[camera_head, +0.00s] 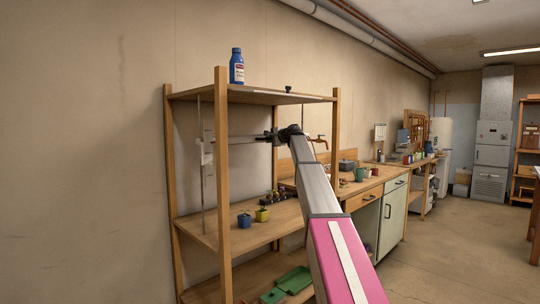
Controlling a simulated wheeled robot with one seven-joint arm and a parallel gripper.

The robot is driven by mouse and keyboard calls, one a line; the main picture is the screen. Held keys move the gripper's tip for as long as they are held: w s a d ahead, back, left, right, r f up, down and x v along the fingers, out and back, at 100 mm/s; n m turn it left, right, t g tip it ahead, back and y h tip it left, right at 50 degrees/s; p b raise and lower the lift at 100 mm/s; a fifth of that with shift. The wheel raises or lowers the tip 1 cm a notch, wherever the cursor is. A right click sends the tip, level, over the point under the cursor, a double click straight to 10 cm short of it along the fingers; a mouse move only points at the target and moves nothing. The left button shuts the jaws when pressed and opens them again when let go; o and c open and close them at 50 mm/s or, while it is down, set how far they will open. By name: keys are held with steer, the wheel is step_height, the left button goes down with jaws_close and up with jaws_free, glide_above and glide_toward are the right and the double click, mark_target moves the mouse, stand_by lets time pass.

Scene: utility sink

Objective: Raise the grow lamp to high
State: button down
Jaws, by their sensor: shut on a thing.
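The grow lamp (240,139) shows as a thin horizontal bar between the top and middle boards of a wooden rack. Its left end meets a pale sliding block (206,150) on a thin upright rod (203,195). The block sits well above the middle board and below the top board. My gripper (268,137) is at the right end of the lamp, shut on it. My arm reaches up from the lower right and hides part of the rack behind it. The fingertips are small and dark, so the exact grip is hard to see.
The rack's front post (223,200) stands close in front of the lamp. A blue bottle (237,66) stands on the top board. Green trays (294,280) lie below. Open floor (450,250) lies right.

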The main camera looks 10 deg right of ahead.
step_height(320, 180, up, 6)
steer(key=shift+f, duration=0.1)
steer(key=shift+w, duration=0.1)
steer(key=c, duration=1.1)
jaws_free()
steer(key=v, duration=1.1)
